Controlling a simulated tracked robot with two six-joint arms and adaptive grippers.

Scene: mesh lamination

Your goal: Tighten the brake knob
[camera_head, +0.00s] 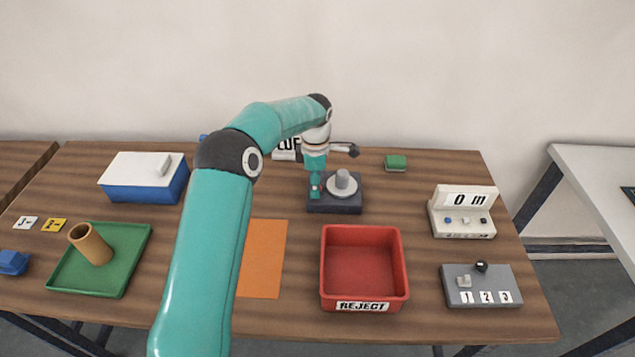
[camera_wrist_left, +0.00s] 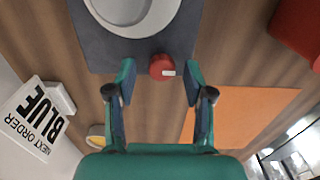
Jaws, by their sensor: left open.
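A light grey disc (camera_wrist_left: 150,28) sits on that base; in the head view the base (camera_head: 347,207) carries the disc with a short upright post (camera_head: 342,178). My left gripper (camera_wrist_left: 159,82) is open, with one fingertip on each side of the knob and a gap to each. In the head view the left gripper (camera_head: 315,186) is at the base's left side and hides the knob. My right gripper is out of view.
A red REJECT tray (camera_head: 363,305) and an orange sheet (camera_head: 262,258) lie in front. A BLUE order card (camera_wrist_left: 32,117) stands behind. A green tray (camera_head: 125,248) with a brown tube (camera_head: 90,243), a blue box (camera_head: 145,190), a counter (camera_head: 463,213) and a grey switch panel (camera_head: 482,286) are farther off.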

